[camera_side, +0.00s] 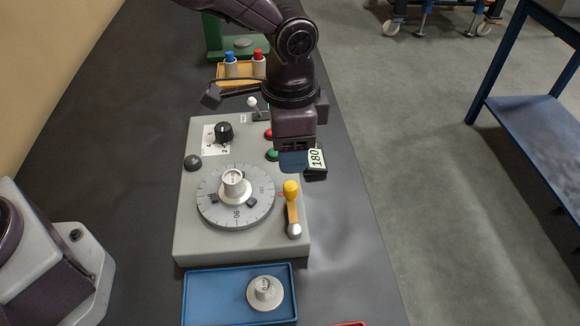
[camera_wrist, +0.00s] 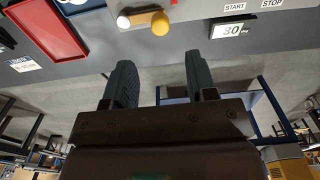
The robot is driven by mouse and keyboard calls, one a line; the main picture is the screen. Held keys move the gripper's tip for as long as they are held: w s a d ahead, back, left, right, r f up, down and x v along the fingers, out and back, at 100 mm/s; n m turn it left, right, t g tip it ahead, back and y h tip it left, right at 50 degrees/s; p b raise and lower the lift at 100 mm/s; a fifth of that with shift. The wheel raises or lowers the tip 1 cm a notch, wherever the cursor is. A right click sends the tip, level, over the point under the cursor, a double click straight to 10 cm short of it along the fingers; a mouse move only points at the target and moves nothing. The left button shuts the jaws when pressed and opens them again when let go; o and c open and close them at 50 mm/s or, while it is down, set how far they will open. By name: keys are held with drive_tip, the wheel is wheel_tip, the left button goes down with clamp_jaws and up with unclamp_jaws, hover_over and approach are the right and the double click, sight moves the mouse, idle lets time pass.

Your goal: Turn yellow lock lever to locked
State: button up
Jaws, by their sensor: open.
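The yellow lock lever (camera_side: 292,210) is on the right side of the grey machine's top. Its round yellow knob (camera_side: 291,187) points to the back and its silver pivot end (camera_side: 294,231) is toward the front. In the wrist view the yellow knob (camera_wrist: 160,23) and the pale pivot end (camera_wrist: 123,22) show near the top edge. My gripper (camera_side: 293,164) is above the machine's right edge, behind the knob and apart from it. In the wrist view my gripper (camera_wrist: 157,66) has its two dark fingers spread with nothing between them. Any lock markings are too small to read.
A small display (camera_side: 316,160) stands close beside my gripper. The grey machine (camera_side: 200,240) carries a round dial (camera_side: 212,211), a black knob (camera_side: 224,132) and a green button (camera_side: 272,155). A blue tray (camera_side: 215,300) lies in front. The table right of the lever is clear.

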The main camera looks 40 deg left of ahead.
drive_tip(key=shift+r, duration=1.8)
drive_tip(key=s+a+r+n+t, duration=0.2)
drive_tip(key=s+a+r+n, duration=0.2)
drive_tip(key=s+a+r, duration=0.3)
drive_tip(key=s+a+r+n+t, duration=0.3)
drive_tip(key=s+a+r, duration=0.4)
drive_tip(key=s+a, duration=0.5)
drive_tip(key=a+n, duration=0.1)
drive_tip(key=a, duration=0.2)
drive_tip(key=shift+a+n+t, duration=0.3)
drive_tip(key=shift+a+n, duration=0.05)
drive_tip(key=shift+n, duration=0.05)
drive_tip(key=shift+r, duration=0.1)
